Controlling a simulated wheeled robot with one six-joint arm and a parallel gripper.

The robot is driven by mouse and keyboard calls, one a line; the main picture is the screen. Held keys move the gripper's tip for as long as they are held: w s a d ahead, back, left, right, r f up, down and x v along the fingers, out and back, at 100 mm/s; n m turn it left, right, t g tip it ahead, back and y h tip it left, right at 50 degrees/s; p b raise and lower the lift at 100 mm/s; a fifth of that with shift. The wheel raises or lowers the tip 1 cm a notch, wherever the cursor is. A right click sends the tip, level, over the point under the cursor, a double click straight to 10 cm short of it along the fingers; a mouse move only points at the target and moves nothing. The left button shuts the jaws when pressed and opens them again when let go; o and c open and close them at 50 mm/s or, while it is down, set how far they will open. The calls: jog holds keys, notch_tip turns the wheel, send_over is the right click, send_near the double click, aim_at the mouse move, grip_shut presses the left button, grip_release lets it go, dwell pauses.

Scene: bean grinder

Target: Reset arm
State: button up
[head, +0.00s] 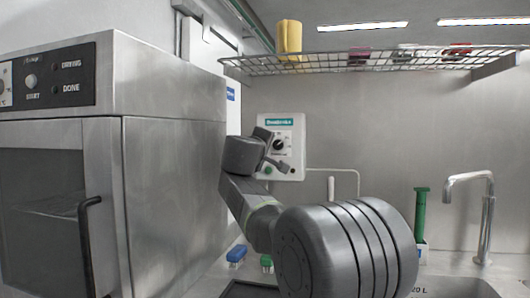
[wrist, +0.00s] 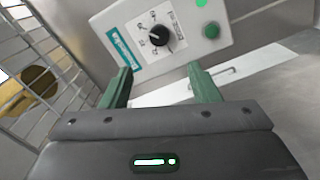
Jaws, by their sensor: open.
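My arm rises in the middle of the head view. The control box also shows in the wrist view (wrist: 185,58), past the fingertips. It has a black dial (wrist: 159,36) and a green button (wrist: 211,30). I cannot tell whether the fingers touch it.
A steel oven-like cabinet (head: 175,170) stands close on the left. A wire shelf (head: 400,60) overhead holds a yellow item (head: 289,37) and several others. A tap (head: 487,215) and sink (head: 455,288) are at right. A green-handled tool (head: 421,212) stands near them. Small blue (head: 236,254) and green items lie on the counter.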

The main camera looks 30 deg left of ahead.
aim_at(277, 145)
jog(key=shift+s+d, duration=0.15)
jog(key=shift+s, duration=0.35)
jog(key=shift+w, duration=0.1)
jog(key=p+x, duration=0.3)
jog(key=x, duration=1)
jog(key=shift+w+a, duration=0.2)
jog(key=shift+w, duration=0.1)
jog(key=shift+s, duration=0.1)
